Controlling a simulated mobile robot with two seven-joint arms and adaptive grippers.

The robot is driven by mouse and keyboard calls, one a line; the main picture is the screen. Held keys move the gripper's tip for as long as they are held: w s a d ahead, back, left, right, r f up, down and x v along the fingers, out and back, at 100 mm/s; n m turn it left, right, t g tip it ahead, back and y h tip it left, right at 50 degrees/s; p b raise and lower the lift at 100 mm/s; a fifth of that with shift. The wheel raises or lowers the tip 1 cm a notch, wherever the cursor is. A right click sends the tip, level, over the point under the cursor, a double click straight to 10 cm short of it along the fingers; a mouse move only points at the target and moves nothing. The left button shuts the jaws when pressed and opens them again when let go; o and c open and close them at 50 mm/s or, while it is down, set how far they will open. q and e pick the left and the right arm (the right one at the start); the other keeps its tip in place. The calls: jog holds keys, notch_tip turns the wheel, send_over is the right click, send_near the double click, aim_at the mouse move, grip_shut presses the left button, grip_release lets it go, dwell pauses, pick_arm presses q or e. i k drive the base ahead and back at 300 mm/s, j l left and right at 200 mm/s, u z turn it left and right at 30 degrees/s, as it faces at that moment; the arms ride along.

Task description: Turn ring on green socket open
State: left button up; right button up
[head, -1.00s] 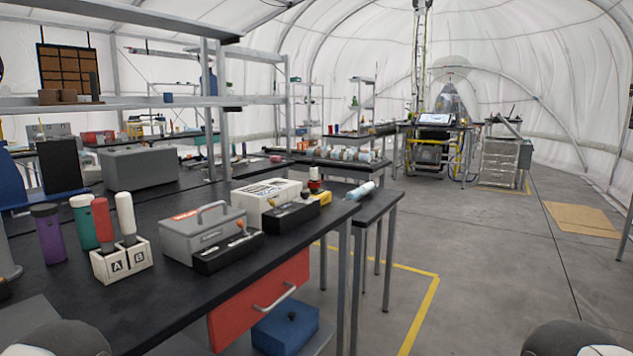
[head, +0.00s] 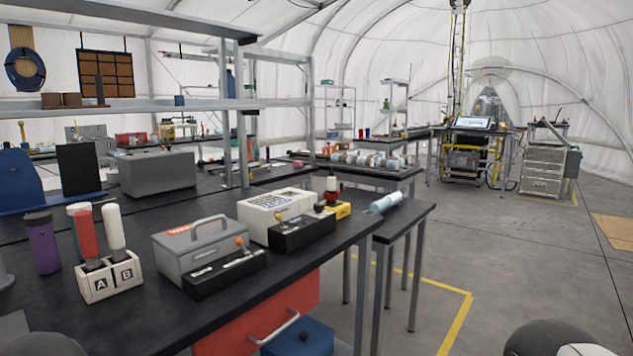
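I cannot make out a green socket or a ring on one in the head view. On the near bench (head: 150,310) stand two low black boxes. The nearer black box (head: 215,280) has an orange knob and a small lever on top. The farther black box (head: 303,238) has a dark knob and a lever. Neither shows a clear green part. Only rounded parts of my own arms show at the bottom left and bottom right corners. Both of my grippers are out of view.
A grey toolbox (head: 190,250), a white box (head: 262,212) and an A/B holder (head: 110,280) crowd the near bench. A red drawer (head: 260,318) and a blue case (head: 300,340) sit below. The floor (head: 510,265) at right is mostly clear.

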aim_at(327, 196)
jog(key=i+l+u, duration=0.55)
jog(key=l, duration=0.25)
jog(key=l+u, duration=0.25)
jog(key=l, duration=0.15)
jog(key=i+l+u, duration=0.25)
jog(key=l, duration=0.25)
jog(key=l+u, duration=0.25)
jog(key=l, duration=0.25)
jog(key=l+u, duration=0.3)
jog(key=l, duration=0.2)
